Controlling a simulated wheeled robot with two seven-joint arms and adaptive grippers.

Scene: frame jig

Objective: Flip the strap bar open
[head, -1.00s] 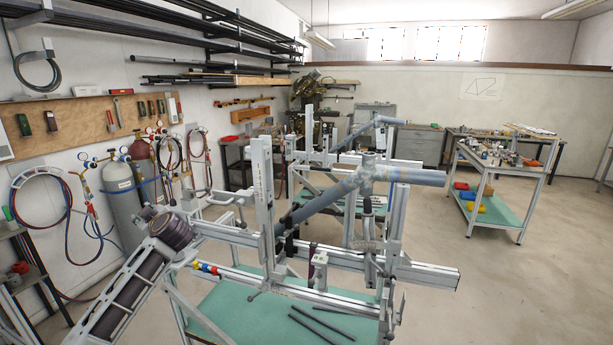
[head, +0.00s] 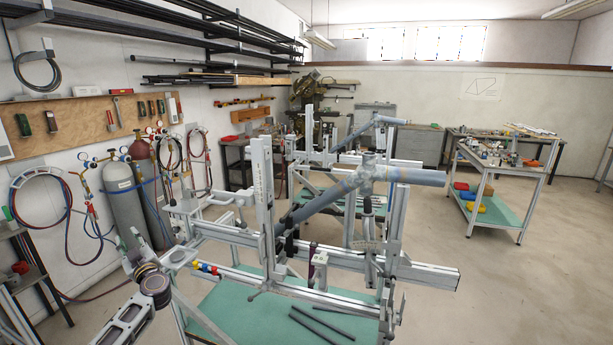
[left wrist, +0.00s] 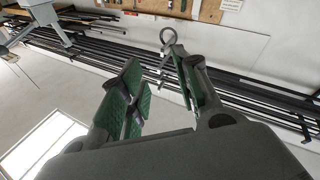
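A blue strap bar (head: 150,182) appears to run across the front of two gas cylinders, a grey one (head: 121,195) and a dark red-topped one (head: 150,195), against the left wall. It looks closed across them. My left gripper (head: 132,240) is low at the left in the head view, in front of and below the cylinders, apart from the bar. In the left wrist view its green-padded fingers (left wrist: 162,90) stand apart with nothing between them. The strap bar cannot be made out in the left wrist view. My right gripper is out of view.
A frame jig (head: 330,285) with a blue-grey tube frame (head: 335,195) stands on a green-topped table (head: 240,315) right of my left arm. Hoses (head: 65,210) hang on the left wall. A dark shelf stand (head: 25,270) is at the left edge. Floor shows between it and the jig.

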